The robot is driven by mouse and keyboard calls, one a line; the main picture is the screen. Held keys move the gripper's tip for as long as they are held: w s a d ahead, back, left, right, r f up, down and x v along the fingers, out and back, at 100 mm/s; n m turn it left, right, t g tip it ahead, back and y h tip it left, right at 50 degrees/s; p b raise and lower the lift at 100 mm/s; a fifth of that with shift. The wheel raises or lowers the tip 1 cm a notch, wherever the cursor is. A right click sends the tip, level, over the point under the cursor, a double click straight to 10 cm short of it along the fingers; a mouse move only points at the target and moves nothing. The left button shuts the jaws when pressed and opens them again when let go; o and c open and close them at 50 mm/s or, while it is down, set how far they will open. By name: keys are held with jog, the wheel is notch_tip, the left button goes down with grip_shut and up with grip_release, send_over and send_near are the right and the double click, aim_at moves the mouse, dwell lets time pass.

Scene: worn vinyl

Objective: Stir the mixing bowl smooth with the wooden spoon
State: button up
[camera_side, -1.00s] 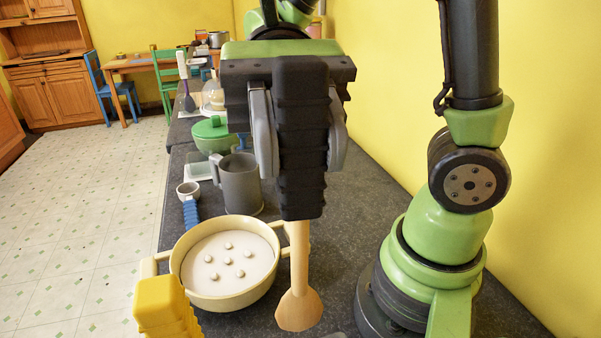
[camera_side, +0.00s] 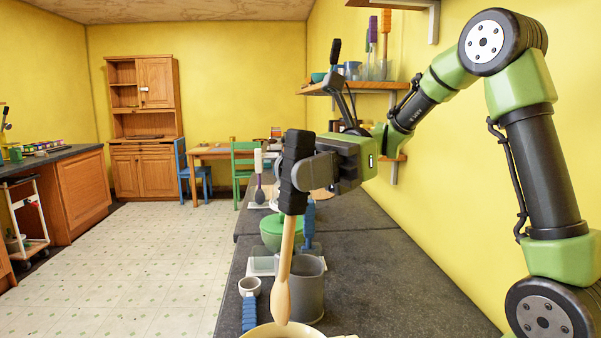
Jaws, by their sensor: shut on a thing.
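My gripper (camera_side: 312,172) is shut on the black ribbed grip of the wooden spoon (camera_side: 285,262). The spoon hangs nearly upright, with its pale wooden head down and slightly to the left. The cream mixing bowl (camera_side: 262,332) is cut off by the bottom edge of the picture; only part of its rim shows. The spoon head overlaps the far rim in the picture. I cannot tell whether it is above the bowl or behind it. The bowl's contents are mostly out of view.
A grey mug (camera_side: 308,292) stands just behind the spoon. A blue-handled scoop (camera_side: 250,306) lies left of the mug. The dark counter (camera_side: 400,290) is clear at the right.

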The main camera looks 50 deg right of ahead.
aim_at(288, 276)
jog(key=shift+f, duration=0.15)
jog(key=shift+f, duration=6.9)
